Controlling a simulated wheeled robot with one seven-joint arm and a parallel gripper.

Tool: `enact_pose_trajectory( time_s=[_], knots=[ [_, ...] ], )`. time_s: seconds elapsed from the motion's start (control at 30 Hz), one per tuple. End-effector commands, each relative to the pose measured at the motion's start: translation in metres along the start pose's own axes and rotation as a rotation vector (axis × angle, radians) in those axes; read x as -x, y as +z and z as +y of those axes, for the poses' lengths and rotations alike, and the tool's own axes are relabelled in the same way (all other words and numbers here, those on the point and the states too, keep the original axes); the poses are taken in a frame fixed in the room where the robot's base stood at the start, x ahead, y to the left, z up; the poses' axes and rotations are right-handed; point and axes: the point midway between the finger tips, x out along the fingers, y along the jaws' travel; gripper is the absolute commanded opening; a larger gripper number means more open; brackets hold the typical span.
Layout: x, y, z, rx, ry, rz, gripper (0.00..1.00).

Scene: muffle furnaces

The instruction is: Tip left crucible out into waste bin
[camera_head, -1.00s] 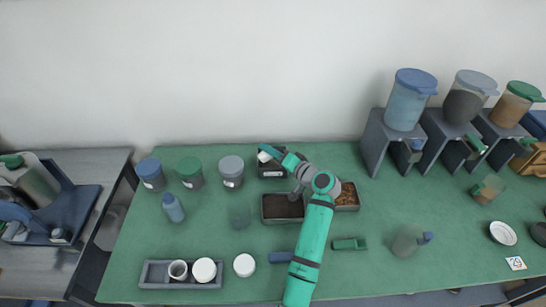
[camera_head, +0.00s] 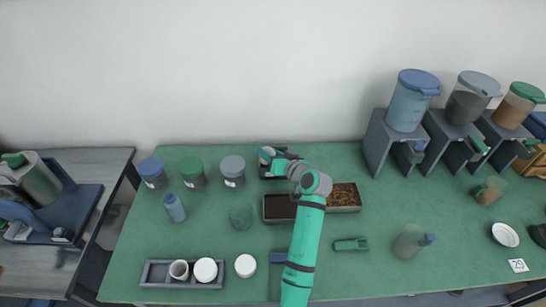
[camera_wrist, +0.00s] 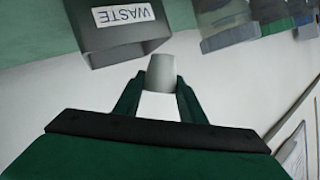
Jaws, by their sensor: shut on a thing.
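My gripper (camera_wrist: 158,85) is shut on a small whitish crucible (camera_wrist: 161,72), which sits between the fingertips in the wrist view. In the head view my gripper (camera_head: 270,154) is at the waste bin, at the back middle of the green table, and the crucible is hard to make out. The dark grey waste bin (camera_wrist: 112,42) shows its WASTE label upside down in the wrist view, close by the crucible. In the head view the bin (camera_head: 267,172) is partly covered by my arm. I cannot see inside the crucible or the bin.
A grey tray (camera_head: 150,273) at front left holds another crucible (camera_head: 179,269) and a white round piece (camera_head: 205,269). A similar white piece (camera_head: 245,265) lies beside it. Lidded jars (camera_head: 232,170) stand left of the bin. Two filled trays (camera_head: 279,219) lie before it, partly under my arm.

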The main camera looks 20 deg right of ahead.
Motion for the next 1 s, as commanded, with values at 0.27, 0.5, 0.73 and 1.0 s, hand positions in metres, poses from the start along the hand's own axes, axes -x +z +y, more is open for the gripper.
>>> enact_pose_trajectory(
  time_s=[0.27,0.5,0.73,1.0],
  knots=[
    [0.0006,0.0020,0.0002,0.298,0.110,0.001,0.14],
    [-0.0015,0.0028,-0.0027,0.321,0.113,0.000,0.14],
    [-0.0052,0.0041,-0.0029,0.421,0.150,0.000,0.14],
    [-0.0043,0.0019,-0.0034,0.418,0.149,0.000,0.14]
  ],
)
